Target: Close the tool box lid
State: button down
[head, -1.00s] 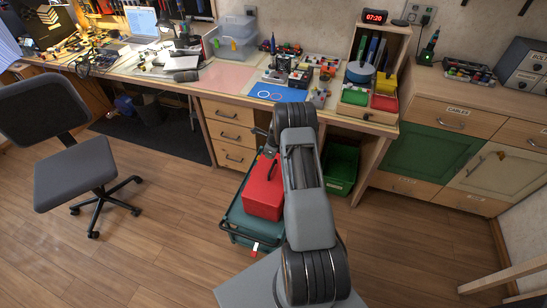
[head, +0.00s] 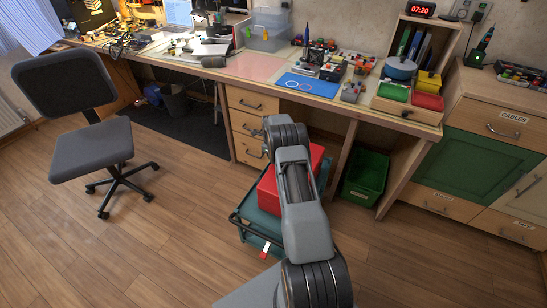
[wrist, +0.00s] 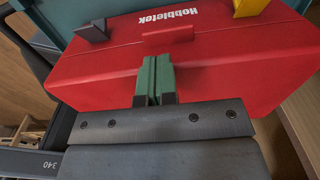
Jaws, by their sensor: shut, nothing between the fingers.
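The red tool box (head: 268,190) sits on a teal wheeled cart (head: 262,222), partly hidden behind my arm in the head view. In the wrist view, the red tool box (wrist: 95,72) fills most of the picture, with white "Hobbletek" lettering, a dark piece at the upper left and a yellow piece at the upper right. My gripper (wrist: 153,78) shows its green fingers together, empty, in front of the red face below a small red tab (wrist: 168,34). Whether the fingers touch the box is unclear. I cannot tell how far the lid stands open.
The workbench (head: 225,72) stands behind the cart, with wooden drawers (head: 250,120) below it. A green bin (head: 365,178) stands on the floor right of the cart. An office chair (head: 78,145) is at the left. The wood floor between chair and cart is clear.

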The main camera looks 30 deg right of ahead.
jog(key=shift+a+f, duration=0.2)
jog(key=shift+f, duration=0.15)
dwell(0.3)
jog(key=w+a+r+p, duration=0.1)
jog(key=w+a+r, duration=0.2)
jog(key=w+r, duration=0.3)
notch_tip(320, 180, up, 6)
jog(key=shift+a+f+p, duration=0.2)
jog(key=shift+f+p, duration=0.05)
jog(key=shift+p, duration=0.1)
jog(key=shift+w, duration=0.15)
